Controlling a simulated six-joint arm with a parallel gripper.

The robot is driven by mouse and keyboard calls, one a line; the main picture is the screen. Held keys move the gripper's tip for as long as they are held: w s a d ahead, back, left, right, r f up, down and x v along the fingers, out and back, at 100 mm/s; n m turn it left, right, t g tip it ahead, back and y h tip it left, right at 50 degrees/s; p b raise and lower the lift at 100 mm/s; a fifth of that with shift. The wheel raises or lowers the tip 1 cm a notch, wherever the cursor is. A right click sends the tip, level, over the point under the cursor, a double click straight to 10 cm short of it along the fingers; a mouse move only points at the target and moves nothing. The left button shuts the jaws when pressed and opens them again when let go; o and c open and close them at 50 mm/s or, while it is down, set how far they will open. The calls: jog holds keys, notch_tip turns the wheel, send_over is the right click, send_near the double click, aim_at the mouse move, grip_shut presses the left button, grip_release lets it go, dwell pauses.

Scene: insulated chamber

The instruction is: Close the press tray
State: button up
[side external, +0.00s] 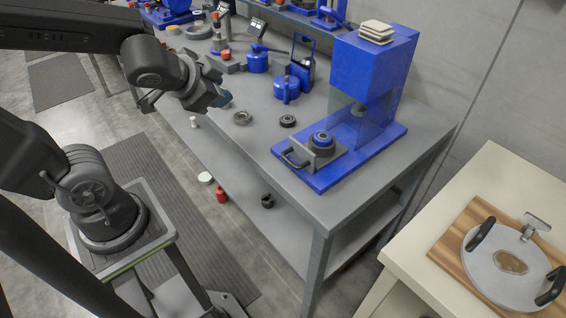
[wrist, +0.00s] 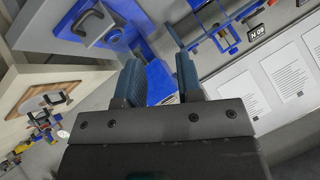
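The blue press (side external: 372,68) stands at the right end of the grey workbench, with a wide blue base. Its grey press tray (side external: 325,159) sits out at the front of the base, apart from the column, with a round blue and black part on it. A dark handle (side external: 293,158) sticks out from the tray's front left. The tray (wrist: 108,34) and its handle (wrist: 86,22) also show at the upper left of the wrist view. My gripper (side external: 222,98) is in the air left of the press, clear of the handle. Its two fingers (wrist: 160,80) are apart with nothing between them.
A grey ring (side external: 242,118) and a dark ring (side external: 287,121) lie on the bench between my gripper and the press. Blue canisters (side external: 286,88) stand behind them. A pale table (side external: 410,262) with a round plate is at the lower right.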

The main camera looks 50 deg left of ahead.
jog(key=w+f+m+h, duration=0.1)
jog(key=m, duration=0.1)
jog(key=w+d+f+m+t+h, duration=0.1)
jog(key=m, duration=0.1)
jog(key=w+f+m+h, duration=0.1)
jog(key=f+m, duration=0.1)
jog(key=shift+w+d+f+m+t, duration=0.1)
jog(key=shift+w+d+m+t, duration=0.15)
jog(key=shift+m+t, duration=0.15)
jog(key=c, duration=0.4)
jog(key=d+f+m+h, duration=0.1)
jog(key=m, duration=0.1)
jog(key=s+d+f+m+g+h, duration=0.1)
jog(key=f+h, duration=0.1)
jog(key=shift+d+f+m+g, duration=0.1)
jog(key=shift+f+m+g, duration=0.2)
jog(key=shift+m, duration=0.1)
grip_shut()
jog(key=s+d+f+m+g+h, duration=0.2)
jog(key=s+f+m+g+h, duration=0.1)
jog(key=f, duration=0.1)
jog(key=shift+w+d+f, duration=0.6)
jog(key=shift+w+f, duration=0.45)
jog(key=shift+w, duration=0.35)
jog(key=shift+w+d+f, duration=0.65)
jog(key=shift+w+f, duration=0.4)
jog(key=shift+w, duration=0.35)
jog(key=shift+w+d+f, duration=0.6)
jog(key=shift+w+f, duration=0.45)
jog(key=shift+w, duration=0.35)
